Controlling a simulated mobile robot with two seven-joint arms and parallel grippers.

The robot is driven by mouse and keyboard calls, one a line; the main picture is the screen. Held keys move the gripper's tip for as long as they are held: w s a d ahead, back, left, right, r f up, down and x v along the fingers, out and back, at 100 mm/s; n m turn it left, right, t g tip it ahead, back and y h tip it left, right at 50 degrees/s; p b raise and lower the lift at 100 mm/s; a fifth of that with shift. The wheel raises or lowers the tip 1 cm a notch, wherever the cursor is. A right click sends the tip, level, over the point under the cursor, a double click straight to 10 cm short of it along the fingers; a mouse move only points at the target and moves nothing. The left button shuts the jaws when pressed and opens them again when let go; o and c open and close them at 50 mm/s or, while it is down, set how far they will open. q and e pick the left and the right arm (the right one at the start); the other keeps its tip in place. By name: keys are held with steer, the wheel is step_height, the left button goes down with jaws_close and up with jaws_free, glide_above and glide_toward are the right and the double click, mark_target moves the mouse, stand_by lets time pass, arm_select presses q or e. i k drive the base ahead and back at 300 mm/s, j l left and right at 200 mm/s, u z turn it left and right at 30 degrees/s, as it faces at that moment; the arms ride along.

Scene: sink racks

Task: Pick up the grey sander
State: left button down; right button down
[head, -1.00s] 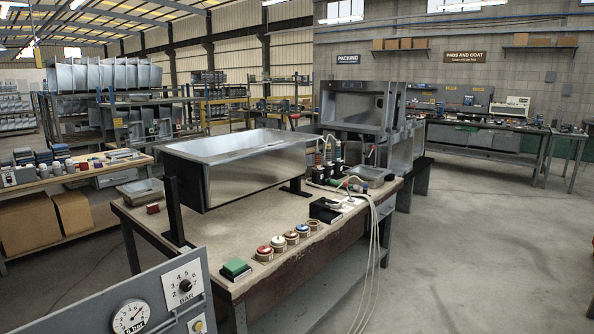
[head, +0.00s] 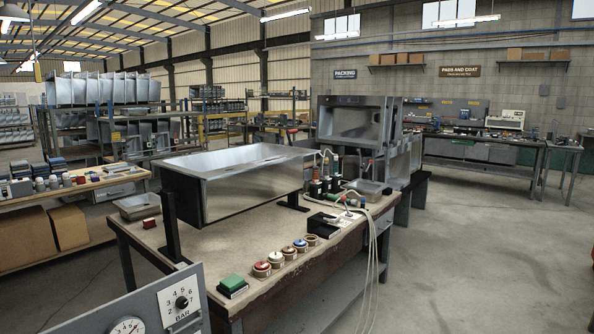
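I cannot single out the grey sander with certainty. Small hand tools with hoses stand at the right end of the workbench (head: 215,243). Several dark upright tools (head: 319,187) stand in a group there, and a tool with a green part (head: 333,197) lies in front of them. A small pale grey item (head: 345,215) lies beside a black block (head: 323,225) near the bench's front edge; it is too small to identify. Neither of my grippers is in view.
A large steel sink (head: 240,190) stands on black supports on the bench. Several coloured discs (head: 275,258) and a green-topped block (head: 232,284) line the front edge. Pale hoses (head: 375,270) hang off the right end. A gauge panel (head: 150,310) is at lower left. Floor at right is clear.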

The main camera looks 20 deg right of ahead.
mark_target(325, 179)
steer(key=i+l+z, duration=1)
steer(key=i+z, duration=0.35)
steer(key=i, duration=0.15)
steer(key=i+l+u, duration=0.1)
steer(key=i, duration=0.4)
steer(key=i+l+u, duration=0.1)
steer(key=i, duration=0.4)
steer(key=i+l+u, duration=0.15)
steer(key=i, duration=0.3)
steer(key=i+l+u, duration=0.15)
steer(key=u, duration=0.3)
steer(key=i+l+u, duration=0.3)
steer(key=u, duration=0.15)
steer(key=i+l+u, duration=0.25)
steer(key=u, duration=0.25)
steer(key=i+l+u, duration=0.1)
steer(key=l+u, duration=0.8)
